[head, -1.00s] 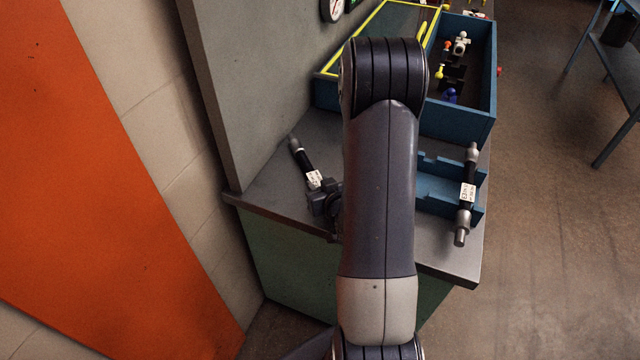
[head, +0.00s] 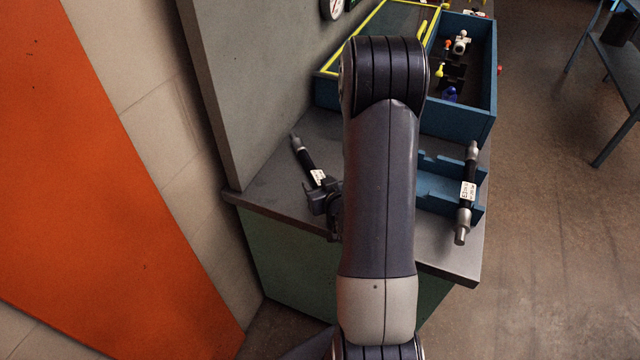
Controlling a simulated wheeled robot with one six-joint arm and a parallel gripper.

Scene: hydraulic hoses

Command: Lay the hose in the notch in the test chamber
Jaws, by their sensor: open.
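A black hose (head: 307,160) with a grey metal end and a white label lies on the grey bench, left of my arm. My gripper (head: 318,192) is open at the near end of this hose, by the label. It hides that end, and I cannot tell whether the jaws touch the hose. A second labelled hose (head: 468,191) with metal ends lies across the blue notched rack (head: 434,190) on the right. The test chamber (head: 466,124) is a blue open box at the back, with a yellow-framed lid (head: 375,38) raised on its left. My arm partly hides both rack and chamber.
Small fittings, including a blue one (head: 451,95) and a yellow one (head: 439,70), are inside the chamber. A grey upright panel (head: 260,90) borders the bench on the left. Bare bench top (head: 270,185) lies left of the hose.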

